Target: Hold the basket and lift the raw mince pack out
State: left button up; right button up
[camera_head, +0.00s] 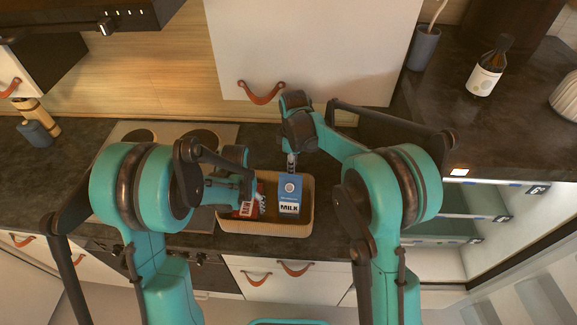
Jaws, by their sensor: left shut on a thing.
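A light woven basket (265,229) stands on the dark counter, near its front edge. Inside it, on the left, is a red pack with a white label, the raw mince pack (248,209); it is partly covered by my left gripper (246,199). The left gripper reaches over the basket's left part and is shut on the pack. A blue milk carton (289,193) stands upright in the basket, right of the pack. My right gripper (291,168) points down behind the carton at the basket's back side. Its fingertips are small and partly hidden, so I cannot tell whether they touch the rim.
A dark hob (135,133) lies left of the basket. A grinder-like wooden item (33,112) and a grey cup (35,133) stand at the far left. A brown bottle (488,70) and a grey holder (424,47) stand at the right. An open shelf unit (480,205) is at the lower right.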

jog(key=shift+w+a+f+n, duration=0.2)
jog(key=shift+a+f, duration=0.1)
jog(key=shift+f, duration=0.2)
jog(key=shift+w+a+f+n, duration=0.1)
jog(key=shift+a+f+n, duration=0.15)
jog(key=shift+f, duration=0.6)
notch_tip(320, 180, down, 7)
jog(key=shift+r, duration=0.1)
grip_shut()
